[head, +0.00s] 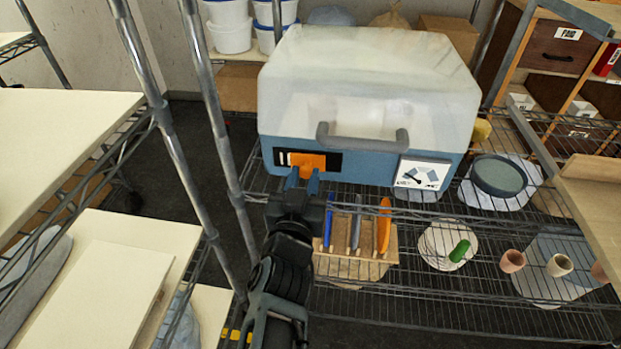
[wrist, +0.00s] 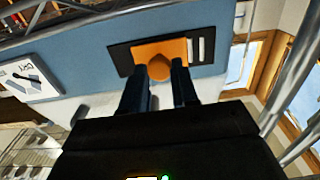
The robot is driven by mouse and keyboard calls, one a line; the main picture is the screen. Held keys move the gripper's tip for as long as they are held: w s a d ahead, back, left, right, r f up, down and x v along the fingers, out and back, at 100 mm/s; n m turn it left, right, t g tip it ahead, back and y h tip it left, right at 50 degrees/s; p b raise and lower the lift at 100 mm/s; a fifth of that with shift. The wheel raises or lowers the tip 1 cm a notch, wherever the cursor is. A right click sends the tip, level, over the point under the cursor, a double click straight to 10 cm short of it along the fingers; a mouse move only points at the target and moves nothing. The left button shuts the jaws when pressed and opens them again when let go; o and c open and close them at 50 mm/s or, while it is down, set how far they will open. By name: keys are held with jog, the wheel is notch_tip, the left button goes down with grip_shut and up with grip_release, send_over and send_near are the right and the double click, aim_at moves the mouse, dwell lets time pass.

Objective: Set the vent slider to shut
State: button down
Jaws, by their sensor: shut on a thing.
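The vent slider is an orange tab (head: 307,162) on a dark slot panel (head: 327,160) in the blue front of a box with a clear lid (head: 360,90). In the head view the tab sits left of the slot's middle, with white vent slits to its left and plain black to its right. My gripper (head: 302,178) is at the slider's front, its fingers closed around the orange knob. In the wrist view the knob (wrist: 158,68) lies between the fingertips (wrist: 157,80), and the white slits show right of the tab. The fingers hide part of the knob.
A grey handle (head: 362,140) juts from the lid, right of the slot. A white label card (head: 423,174) is on the box front. A wooden rack (head: 355,262) with blue, grey and orange upright pieces stands below, right of my arm. Metal shelf posts (head: 222,130) stand to the left.

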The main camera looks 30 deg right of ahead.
aim_at(293, 161)
jog(key=shift+w+a, duration=0.95)
jog(key=shift+a, duration=0.3)
jog(key=shift+w+a, duration=0.2)
jog(key=shift+a, duration=0.1)
jog(key=c, duration=0.9)
grip_release()
jog(key=shift+o, duration=0.2)
jog(key=b+v, duration=0.1)
jog(key=v, duration=0.6)
jog(key=shift+s+a, duration=0.25)
jog(key=shift+s, duration=0.05)
